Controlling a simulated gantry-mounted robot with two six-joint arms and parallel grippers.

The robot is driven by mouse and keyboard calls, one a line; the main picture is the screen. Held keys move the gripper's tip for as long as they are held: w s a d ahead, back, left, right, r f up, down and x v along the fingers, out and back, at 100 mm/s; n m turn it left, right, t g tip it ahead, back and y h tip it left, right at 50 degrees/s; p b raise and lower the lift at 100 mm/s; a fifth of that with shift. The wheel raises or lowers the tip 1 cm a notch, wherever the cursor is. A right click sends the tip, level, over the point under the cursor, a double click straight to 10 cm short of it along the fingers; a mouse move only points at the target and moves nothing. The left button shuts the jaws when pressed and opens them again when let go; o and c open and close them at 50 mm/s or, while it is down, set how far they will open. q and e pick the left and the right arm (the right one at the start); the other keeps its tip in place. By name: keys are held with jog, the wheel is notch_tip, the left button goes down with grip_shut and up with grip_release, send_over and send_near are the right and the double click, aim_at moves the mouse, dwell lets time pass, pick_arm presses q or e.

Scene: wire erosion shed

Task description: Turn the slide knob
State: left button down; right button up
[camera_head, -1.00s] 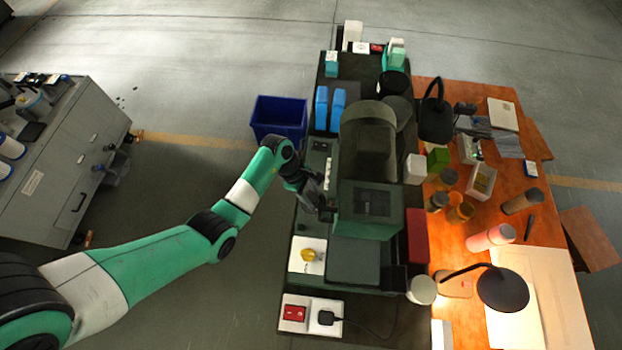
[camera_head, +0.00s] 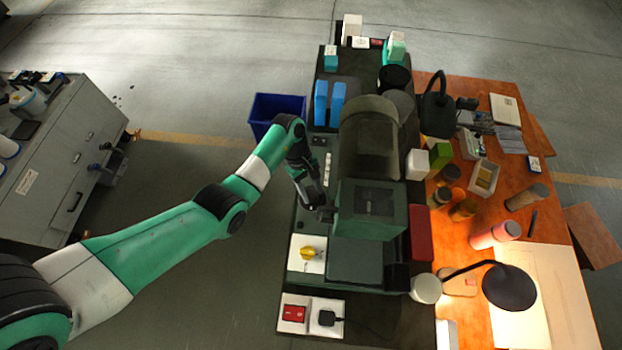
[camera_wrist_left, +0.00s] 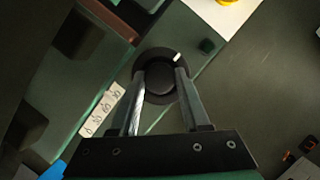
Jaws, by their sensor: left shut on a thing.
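The slide knob (camera_wrist_left: 159,84) is a round black knob with a white mark on its rim, on the green side of the machine (camera_head: 372,208). My left gripper (camera_wrist_left: 161,77) has its two fingers on opposite sides of the knob and is shut on it. In the head view the left gripper (camera_head: 318,207) reaches the machine's left side, and the knob is too small and covered to make out there. My right gripper is not in view.
A yellow knob on a white plate (camera_head: 297,262) and a red switch (camera_head: 293,314) lie nearer me. A blue bin (camera_head: 276,112) stands on the floor beyond my forearm. An orange table (camera_head: 490,215) with lamps and jars is at the right.

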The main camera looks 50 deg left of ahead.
aim_at(306, 188)
pick_arm(q)
jog(key=shift+c, duration=1.9)
grip_release()
jog(key=p+v, duration=0.3)
jog(key=v, duration=0.8)
jog(key=shift+r, duration=0.3)
jog(key=shift+a, duration=0.15)
